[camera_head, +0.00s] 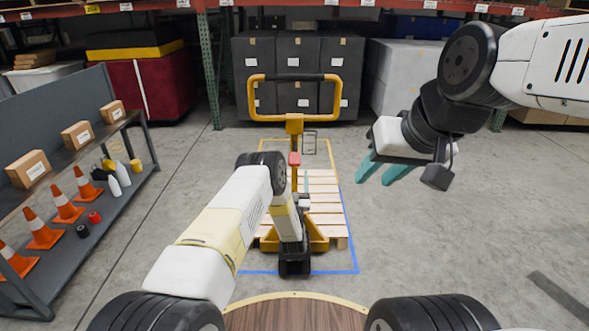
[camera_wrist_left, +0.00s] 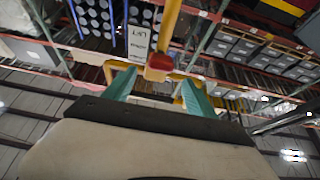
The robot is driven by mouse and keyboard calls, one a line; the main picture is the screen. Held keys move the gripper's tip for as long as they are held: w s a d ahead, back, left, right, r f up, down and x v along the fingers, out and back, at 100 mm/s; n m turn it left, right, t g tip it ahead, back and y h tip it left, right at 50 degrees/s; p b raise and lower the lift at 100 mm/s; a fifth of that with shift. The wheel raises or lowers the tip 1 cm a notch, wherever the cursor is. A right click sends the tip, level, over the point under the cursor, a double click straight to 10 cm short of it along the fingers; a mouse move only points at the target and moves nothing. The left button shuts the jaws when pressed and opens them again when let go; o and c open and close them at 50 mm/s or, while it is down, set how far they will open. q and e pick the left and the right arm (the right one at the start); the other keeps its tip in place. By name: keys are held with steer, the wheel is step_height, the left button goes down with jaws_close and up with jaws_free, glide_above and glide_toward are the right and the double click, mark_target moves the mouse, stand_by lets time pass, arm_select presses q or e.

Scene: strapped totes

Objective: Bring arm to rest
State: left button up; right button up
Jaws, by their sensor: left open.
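My left arm reaches forward from the lower left in the head view. Its gripper (camera_head: 304,180) is small there, beside the upright of a yellow pallet jack (camera_head: 294,150). The left wrist view shows its two teal fingers (camera_wrist_left: 158,90) apart, with nothing gripped. The jack's yellow post and red part (camera_wrist_left: 159,62) appear beyond and between them; contact cannot be told. My right arm enters from the upper right in the head view. Its gripper (camera_head: 382,172) hangs over the floor with teal fingers apart and empty, pointing down and left.
A wooden pallet (camera_head: 325,205) lies on the jack inside blue and yellow floor lines. A shelf unit (camera_head: 60,190) with boxes, orange cones and bottles stands left. Black stacked totes (camera_head: 300,55) and racking are behind. The floor at right is mostly clear.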

arm_select(q)
steer(key=w+r, duration=0.2)
steer(key=r, duration=0.1)
steer(key=w+a+r+g, duration=0.1)
steer(key=w+r, duration=0.1)
steer(key=r, duration=0.2)
steer(key=w+r+g+h, duration=0.1)
steer(key=w+r, duration=0.1)
steer(key=r, duration=0.1)
steer(key=shift+w+a+r, duration=0.1)
steer(key=shift+a+r, duration=0.05)
steer(key=shift+r, duration=0.1)
step_height(320, 180, up, 13)
steer(key=a+g+h, duration=0.1)
steer(key=a+g, duration=0.2)
steer(key=g, duration=0.1)
steer(key=s+a+r+g, duration=0.4)
steer(key=s+r, duration=0.6)
steer(key=s, duration=0.4)
steer(key=s+a+f+g, duration=0.1)
steer(key=s+a+g, duration=0.2)
steer(key=s, duration=1.5)
steer(key=s+a+f+g, duration=0.1)
steer(key=s+a+g, duration=0.2)
steer(key=s, duration=1.6)
steer(key=shift+m+g, duration=0.3)
steer(key=shift+g, duration=0.2)
